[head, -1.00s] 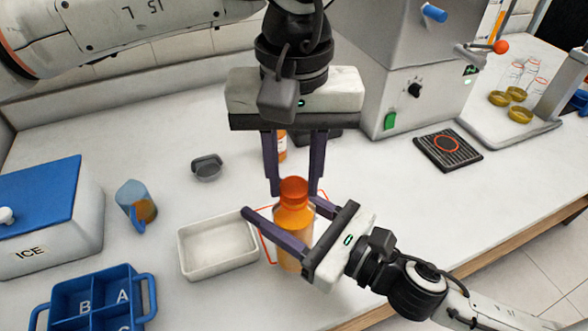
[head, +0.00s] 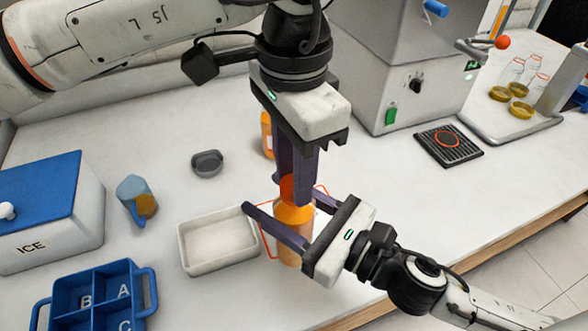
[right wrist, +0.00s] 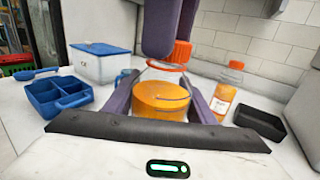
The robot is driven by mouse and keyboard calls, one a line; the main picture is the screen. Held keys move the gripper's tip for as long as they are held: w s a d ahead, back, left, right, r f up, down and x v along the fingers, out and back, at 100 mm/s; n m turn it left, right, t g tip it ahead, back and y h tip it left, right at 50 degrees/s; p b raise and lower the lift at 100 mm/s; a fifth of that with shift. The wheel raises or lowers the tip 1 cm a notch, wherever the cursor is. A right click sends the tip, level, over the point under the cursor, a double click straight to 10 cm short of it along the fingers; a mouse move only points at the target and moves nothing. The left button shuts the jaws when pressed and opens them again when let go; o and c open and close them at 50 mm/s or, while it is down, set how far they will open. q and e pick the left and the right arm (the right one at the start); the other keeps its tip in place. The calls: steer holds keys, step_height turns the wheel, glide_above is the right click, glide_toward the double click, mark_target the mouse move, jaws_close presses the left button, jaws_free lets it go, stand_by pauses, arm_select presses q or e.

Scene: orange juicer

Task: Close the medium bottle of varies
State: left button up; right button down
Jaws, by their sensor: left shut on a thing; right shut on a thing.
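The bottle (head: 290,250) holds orange juice and stands upright on the counter; it also shows in the right wrist view (right wrist: 160,100). My right gripper (head: 285,222) is shut around its body from the right. The orange cap (head: 287,188) is at the bottle's top, and my left gripper (head: 296,190) points down from above, shut on it. In the right wrist view, the cap (right wrist: 182,52) shows beside the left gripper's dark finger, over the bottle's mouth. The left fingers partly hide the cap, so I cannot tell how it is seated.
Another orange bottle (head: 267,135) stands behind. A white tray (head: 218,262) is just left of the held bottle. A blue divided rack (head: 140,272), a blue jug (head: 132,187), an ice box (head: 90,215) and a grey dish (head: 207,160) are farther left. The juicer (head: 385,75) stands behind right.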

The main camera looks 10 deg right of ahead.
arm_select(q)
steer(key=shift+m, duration=0.3)
steer(key=o, duration=1)
steer(key=shift+r, duration=2.3)
steer(key=shift+c, duration=0.4)
